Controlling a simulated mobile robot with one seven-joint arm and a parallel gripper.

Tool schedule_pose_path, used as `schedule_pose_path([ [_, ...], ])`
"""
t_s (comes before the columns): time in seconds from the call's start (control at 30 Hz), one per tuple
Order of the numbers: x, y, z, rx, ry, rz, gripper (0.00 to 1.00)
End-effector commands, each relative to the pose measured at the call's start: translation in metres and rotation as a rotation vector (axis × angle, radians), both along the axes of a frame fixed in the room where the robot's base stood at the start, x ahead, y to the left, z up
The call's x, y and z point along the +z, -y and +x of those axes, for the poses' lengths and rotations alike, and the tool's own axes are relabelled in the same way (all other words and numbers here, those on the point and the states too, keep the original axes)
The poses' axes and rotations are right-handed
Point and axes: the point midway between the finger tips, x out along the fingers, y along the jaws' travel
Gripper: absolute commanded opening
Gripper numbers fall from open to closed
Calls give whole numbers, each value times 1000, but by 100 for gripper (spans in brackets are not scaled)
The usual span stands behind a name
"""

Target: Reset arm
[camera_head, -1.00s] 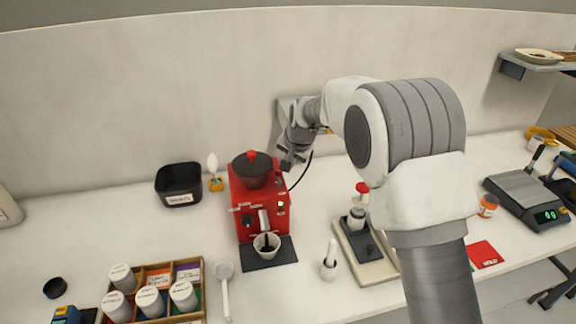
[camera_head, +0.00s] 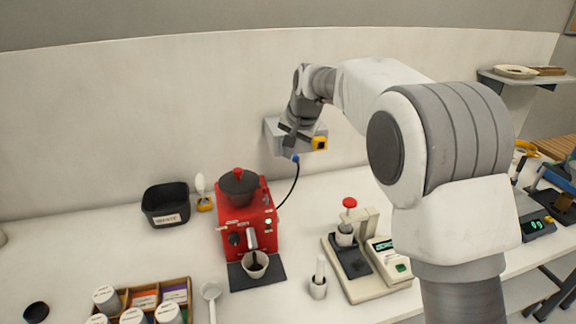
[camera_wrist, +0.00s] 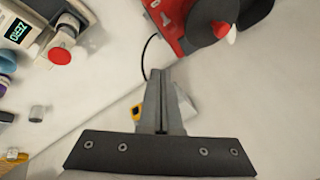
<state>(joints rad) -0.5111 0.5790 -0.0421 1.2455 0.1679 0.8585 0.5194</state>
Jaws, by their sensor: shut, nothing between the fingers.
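My arm reaches from the right toward the back wall in the head view. My gripper (camera_head: 290,140) is near a grey box (camera_head: 272,136) on the wall, which it partly hides; I cannot tell whether they touch. A yellow part (camera_head: 320,143) shows just right of the gripper. In the wrist view my gripper's fingers (camera_wrist: 163,76) are together, with nothing seen between them. The yellow part (camera_wrist: 137,113) also shows behind them there.
A red machine (camera_head: 262,222) with a lit green light stands below, its cable rising to a blue plug (camera_head: 295,158) under the box. A black bin (camera_head: 155,204), a press-like device (camera_head: 350,265), a white pestle-like tool (camera_head: 319,280) and a jar rack (camera_head: 190,291) share the bench.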

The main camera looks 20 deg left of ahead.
Motion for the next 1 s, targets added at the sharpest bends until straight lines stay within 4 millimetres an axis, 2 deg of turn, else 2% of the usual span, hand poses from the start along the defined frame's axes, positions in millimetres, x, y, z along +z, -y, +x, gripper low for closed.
schedule_pose_path([
  [0.4, 5, 1, 0, 0, 1, 0, 0],
  [0.53, 14, 15, -4, -4, 8, -6, 0],
  [0.67, 36, 51, -19, -5, 25, -23, 0],
  [0.77, 55, 87, -39, -4, 43, -44, 0],
  [1.0, 83, 168, -99, 2, 78, -103, 0],
])
